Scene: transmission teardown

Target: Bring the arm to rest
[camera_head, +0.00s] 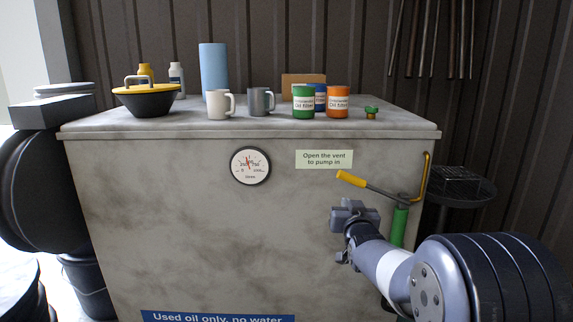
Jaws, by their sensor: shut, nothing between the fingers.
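My arm enters from the lower right. My gripper (340,222) is at its end, in front of the grey waste oil tank (165,210), left of the green pump (399,226). It is shut and holds nothing. The pump lever with its yellow grip (351,178) is just above my gripper; I cannot tell whether they touch. A bent yellow pipe (427,172) rises at the pump's right. My arm hides the lower part of the pump.
On the tank top stand a black funnel (146,101), white mug (219,105), grey mug (260,101), green can (303,101), orange can (338,101) and green cap (371,112). A round gauge (250,166) is on the front. A dark round stand (458,188) is at right.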

